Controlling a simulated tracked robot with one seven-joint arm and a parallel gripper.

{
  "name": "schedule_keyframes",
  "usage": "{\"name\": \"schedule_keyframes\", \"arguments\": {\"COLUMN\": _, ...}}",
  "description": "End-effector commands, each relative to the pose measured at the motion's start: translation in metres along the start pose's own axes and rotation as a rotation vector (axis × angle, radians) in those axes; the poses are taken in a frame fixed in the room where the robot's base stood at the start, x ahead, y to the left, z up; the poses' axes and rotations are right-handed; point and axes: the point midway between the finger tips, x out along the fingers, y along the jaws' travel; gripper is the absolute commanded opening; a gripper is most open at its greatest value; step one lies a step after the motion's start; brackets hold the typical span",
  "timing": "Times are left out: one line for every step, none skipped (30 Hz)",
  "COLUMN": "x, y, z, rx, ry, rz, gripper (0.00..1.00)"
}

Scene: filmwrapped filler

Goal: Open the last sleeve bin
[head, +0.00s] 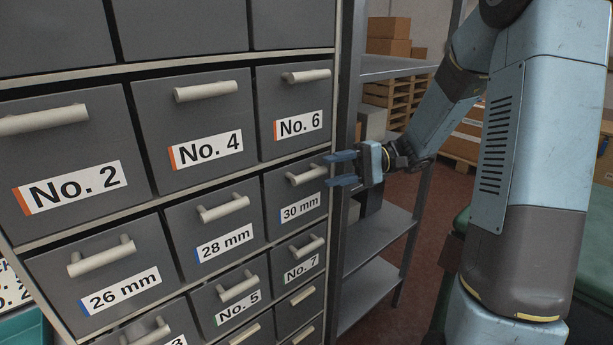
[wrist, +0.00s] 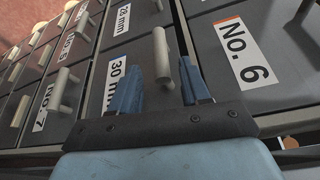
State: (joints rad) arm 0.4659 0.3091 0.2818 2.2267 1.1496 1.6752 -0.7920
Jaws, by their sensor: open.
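The 30 mm bin (head: 280,222) is a shut grey drawer with a pale bar handle (head: 306,174) and a blue-edged label. The 26 mm bin (head: 66,291) and the 28 mm bin (head: 187,240) are in the same row to its left, both shut. My gripper (head: 327,171) is open and empty at the right end of the 30 mm handle. In the wrist view the 30 mm handle (wrist: 161,56) shows between the two blue fingers, just ahead of them. No touch is visible; the exact gap cannot be told.
The No. 6 bin (head: 292,122) is directly above, and the No. 7 bin (head: 297,277) directly below, both shut with similar handles. A grey metal shelf rack (head: 375,236) stands close to the right of the cabinet. Cardboard boxes (head: 388,29) are behind it.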

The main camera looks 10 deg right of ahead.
Motion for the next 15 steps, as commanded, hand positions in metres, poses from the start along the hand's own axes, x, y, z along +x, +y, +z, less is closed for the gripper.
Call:
{"name": "schedule_keyframes", "arguments": {"x": 0.010, "y": 0.000, "z": 0.001, "rx": 0.000, "ry": -0.003, "rz": 0.002, "gripper": 0.46}}
{"name": "schedule_keyframes", "arguments": {"x": 0.015, "y": 0.000, "z": 0.001, "rx": 0.000, "ry": -0.003, "rz": 0.002, "gripper": 0.46}}
{"name": "schedule_keyframes", "arguments": {"x": 0.021, "y": 0.000, "z": 0.001, "rx": 0.000, "ry": -0.002, "rz": 0.001, "gripper": 0.46}}
{"name": "schedule_keyframes", "arguments": {"x": 0.026, "y": 0.000, "z": 0.001, "rx": 0.000, "ry": -0.003, "rz": 0.001, "gripper": 0.46}}
{"name": "schedule_keyframes", "arguments": {"x": 0.031, "y": 0.000, "z": 0.001, "rx": 0.000, "ry": -0.003, "rz": 0.002, "gripper": 0.46}}
{"name": "schedule_keyframes", "arguments": {"x": 0.036, "y": 0.000, "z": 0.001, "rx": 0.000, "ry": -0.003, "rz": 0.003, "gripper": 0.46}}
{"name": "schedule_keyframes", "arguments": {"x": 0.040, "y": 0.000, "z": 0.001, "rx": 0.000, "ry": -0.002, "rz": 0.002, "gripper": 0.46}}
{"name": "schedule_keyframes", "arguments": {"x": 0.043, "y": 0.000, "z": 0.000, "rx": 0.000, "ry": -0.002, "rz": 0.001, "gripper": 0.46}}
{"name": "schedule_keyframes", "arguments": {"x": 0.047, "y": 0.000, "z": 0.000, "rx": 0.000, "ry": -0.002, "rz": 0.002, "gripper": 0.46}}
{"name": "schedule_keyframes", "arguments": {"x": 0.050, "y": 0.000, "z": 0.000, "rx": 0.000, "ry": -0.002, "rz": 0.002, "gripper": 0.46}}
{"name": "schedule_keyframes", "arguments": {"x": 0.052, "y": 0.000, "z": 0.000, "rx": 0.000, "ry": -0.001, "rz": 0.002, "gripper": 0.46}}
{"name": "schedule_keyframes", "arguments": {"x": 0.055, "y": 0.000, "z": 0.000, "rx": 0.000, "ry": -0.001, "rz": 0.002, "gripper": 0.46}}
{"name": "schedule_keyframes", "arguments": {"x": 0.057, "y": 0.000, "z": 0.000, "rx": 0.000, "ry": -0.001, "rz": 0.002, "gripper": 0.46}}
{"name": "schedule_keyframes", "arguments": {"x": 0.058, "y": 0.000, "z": 0.000, "rx": 0.001, "ry": -0.001, "rz": 0.001, "gripper": 0.46}}
{"name": "schedule_keyframes", "arguments": {"x": 0.060, "y": 0.000, "z": 0.000, "rx": 0.001, "ry": -0.001, "rz": 0.001, "gripper": 0.46}}
